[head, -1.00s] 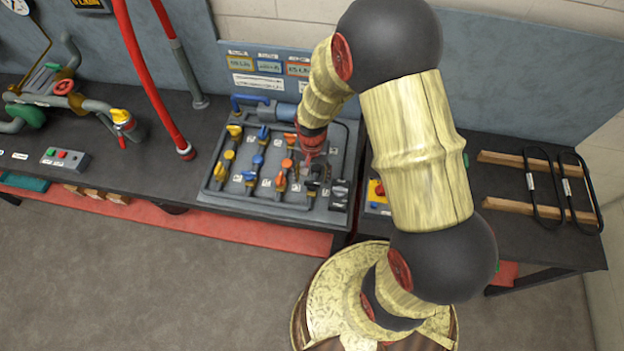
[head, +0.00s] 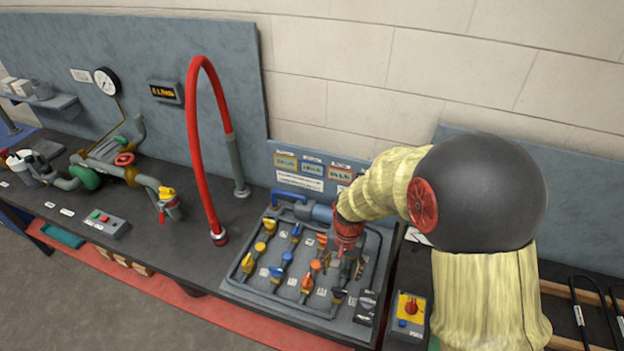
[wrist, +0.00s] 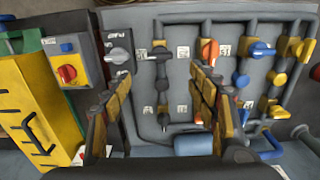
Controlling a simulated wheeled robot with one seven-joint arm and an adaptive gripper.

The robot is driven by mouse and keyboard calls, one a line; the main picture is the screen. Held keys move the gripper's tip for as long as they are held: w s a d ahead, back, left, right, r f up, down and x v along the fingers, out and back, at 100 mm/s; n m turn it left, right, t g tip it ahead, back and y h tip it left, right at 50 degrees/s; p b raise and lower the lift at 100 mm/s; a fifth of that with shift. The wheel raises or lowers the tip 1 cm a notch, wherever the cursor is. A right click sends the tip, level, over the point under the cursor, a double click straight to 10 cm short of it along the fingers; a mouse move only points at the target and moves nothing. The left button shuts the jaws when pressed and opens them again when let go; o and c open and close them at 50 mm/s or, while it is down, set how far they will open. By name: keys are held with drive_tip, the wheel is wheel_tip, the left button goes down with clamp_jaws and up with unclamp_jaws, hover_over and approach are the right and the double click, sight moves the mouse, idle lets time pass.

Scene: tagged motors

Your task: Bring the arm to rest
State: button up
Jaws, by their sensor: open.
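My gripper (head: 346,252) is over the right part of a grey valve panel (head: 318,318) on the dark bench. In the wrist view, my gripper (wrist: 162,75) has its two fingers spread well apart, with nothing held between them. The panel (wrist: 178,82) shows behind the fingers, with a black-handled valve and a label in the gap. In the head view my arm hides part of the panel's right side; whether the fingertips touch anything cannot be told.
A yellow box with a red knob (head: 411,308) stands right of the panel. A red hose (head: 193,150) arches up left of it. A button box (head: 105,223) and pipework (head: 110,165) are farther left. A wall board (head: 150,60) rises behind the bench.

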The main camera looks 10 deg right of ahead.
drive_tip(key=s+a+r+n+t+b, duration=0.2)
drive_tip(key=s+r+n+t+b, duration=0.3)
drive_tip(key=s+r+b, duration=0.5)
drive_tip(key=s+r+n, duration=0.2)
drive_tip(key=s+r, duration=0.3)
drive_tip(key=r, duration=0.2)
drive_tip(key=shift+s+r+t+b, duration=0.15)
drive_tip(key=shift+r+t+b, duration=0.15)
drive_tip(key=shift+r+b, duration=0.1)
drive_tip(key=shift+r, duration=0.15)
idle(1.5)
